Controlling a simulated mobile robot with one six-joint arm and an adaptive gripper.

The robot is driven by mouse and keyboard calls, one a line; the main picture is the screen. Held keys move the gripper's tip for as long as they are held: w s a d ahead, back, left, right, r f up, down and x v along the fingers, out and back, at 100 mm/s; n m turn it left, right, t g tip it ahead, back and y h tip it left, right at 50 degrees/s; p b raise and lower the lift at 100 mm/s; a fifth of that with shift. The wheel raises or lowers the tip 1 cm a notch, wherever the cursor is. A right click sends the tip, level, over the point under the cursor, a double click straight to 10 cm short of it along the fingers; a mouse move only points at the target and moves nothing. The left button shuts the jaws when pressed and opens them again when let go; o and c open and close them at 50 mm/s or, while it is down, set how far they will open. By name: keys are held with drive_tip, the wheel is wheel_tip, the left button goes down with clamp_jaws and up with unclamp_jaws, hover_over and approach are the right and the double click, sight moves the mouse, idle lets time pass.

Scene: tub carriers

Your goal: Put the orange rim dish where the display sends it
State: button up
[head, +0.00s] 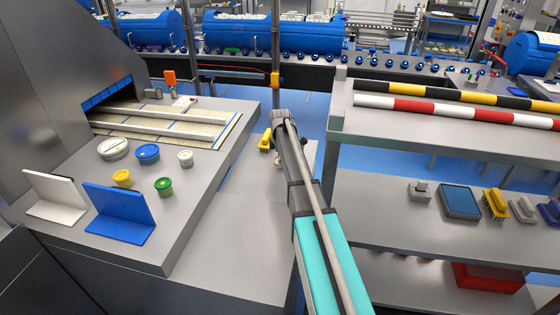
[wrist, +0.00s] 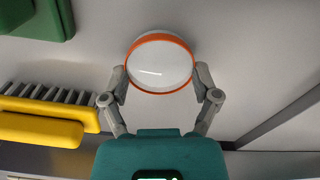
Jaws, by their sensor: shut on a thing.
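The orange rim dish (wrist: 160,63) is a round white dish with an orange rim. In the wrist view it sits between the two fingers of my gripper (wrist: 161,82), which is shut on it from both sides. Grey metal surface lies behind it; I cannot tell whether the dish touches it. In the head view my arm reaches down over the grey low bench beside the left counter, and the arm hides most of the gripper and dish. I cannot make out a readable display in either view.
A yellow brush (wrist: 45,128) lies left of my gripper, with a green object (wrist: 35,20) beyond. The left counter (head: 190,215) holds several small tubs, a blue stand (head: 118,215) and a white stand (head: 55,198). A striped-pole shelf (head: 420,132) stands at right.

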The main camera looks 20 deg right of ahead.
drive_tip(key=shift+r+p, duration=0.6)
drive_tip(key=shift+r, duration=0.15)
drive_tip(key=s+a+r+p, duration=0.3)
drive_tip(key=s+r+p, duration=0.7)
drive_tip(key=s, duration=0.3)
drive_tip(key=shift+s+r+p, duration=0.35)
drive_tip(key=shift+r, duration=0.05)
drive_tip(key=shift+r, duration=0.15)
idle(0.8)
drive_tip(key=shift+w, duration=0.1)
drive_tip(key=w+d+f+b, duration=0.1)
drive_tip(key=w+f+b, duration=0.2)
drive_tip(key=w, duration=0.1)
drive_tip(key=w+d+f+b, duration=0.1)
drive_tip(key=w+f+b, duration=0.1)
drive_tip(key=w+f, duration=0.1)
drive_tip(key=w+d+f+b, duration=0.1)
drive_tip(key=w+f+b, duration=0.2)
drive_tip(key=w, duration=0.2)
drive_tip(key=shift+w+b, duration=0.35)
